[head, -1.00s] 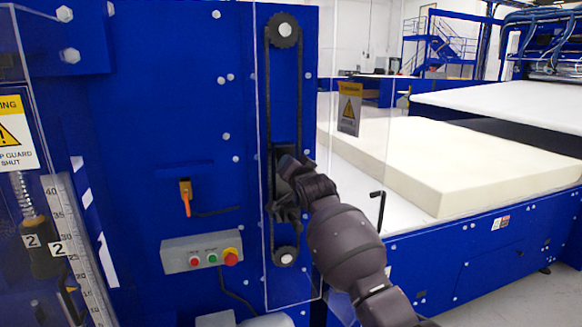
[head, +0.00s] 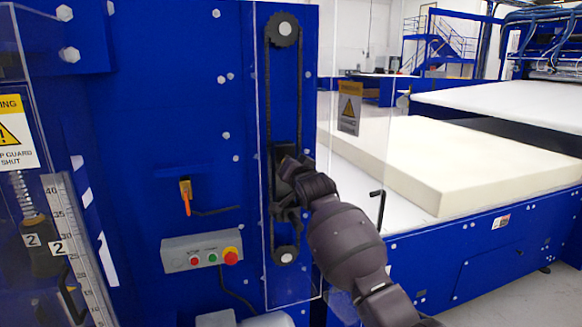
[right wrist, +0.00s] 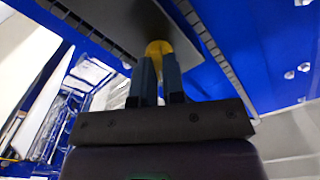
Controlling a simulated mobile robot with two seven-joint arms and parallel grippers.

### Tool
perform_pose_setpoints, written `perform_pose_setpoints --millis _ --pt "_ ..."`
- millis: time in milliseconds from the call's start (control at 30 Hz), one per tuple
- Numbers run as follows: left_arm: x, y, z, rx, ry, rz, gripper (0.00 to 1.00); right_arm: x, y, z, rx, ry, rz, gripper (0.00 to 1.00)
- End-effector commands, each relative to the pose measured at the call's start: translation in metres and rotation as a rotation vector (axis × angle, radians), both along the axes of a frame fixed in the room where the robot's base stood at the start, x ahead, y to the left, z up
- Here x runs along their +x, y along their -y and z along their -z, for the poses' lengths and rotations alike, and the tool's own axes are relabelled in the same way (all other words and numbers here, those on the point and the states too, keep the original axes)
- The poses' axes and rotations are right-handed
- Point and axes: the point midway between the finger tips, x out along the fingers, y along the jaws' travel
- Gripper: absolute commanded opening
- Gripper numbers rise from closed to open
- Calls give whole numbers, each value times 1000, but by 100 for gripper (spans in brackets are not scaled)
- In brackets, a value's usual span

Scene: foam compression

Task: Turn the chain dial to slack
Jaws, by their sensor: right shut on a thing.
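The chain (head: 267,110) runs as a long upright loop on the blue machine, between a top sprocket (head: 284,29) and a bottom sprocket (head: 286,255). My right gripper (head: 284,204) is at the lower half of the loop and hides the chain dial in the head view. In the right wrist view, a yellow round dial (right wrist: 158,47) sits on a dark plate (right wrist: 125,22) between the two chain runs. The right gripper's fingers (right wrist: 157,75) are shut on it. Its setting mark cannot be read. My left gripper is not in view.
A clear guard panel (head: 258,90) stands at the chain. A grey button box (head: 201,250) and an orange-handled lever (head: 186,195) are to the left. A cream foam block (head: 480,165) lies on the conveyor to the right, with a black crank handle (head: 379,205) nearby.

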Motion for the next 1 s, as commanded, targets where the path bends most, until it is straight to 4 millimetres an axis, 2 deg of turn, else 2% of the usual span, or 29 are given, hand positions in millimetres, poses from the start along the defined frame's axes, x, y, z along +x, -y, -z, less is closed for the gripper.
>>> perform_pose_setpoints --millis 600,1000 --pt "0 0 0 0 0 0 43 0 -1 0 -402 128 0 0" --pt "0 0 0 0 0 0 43 -1 -2 0 -487 156 0 0"
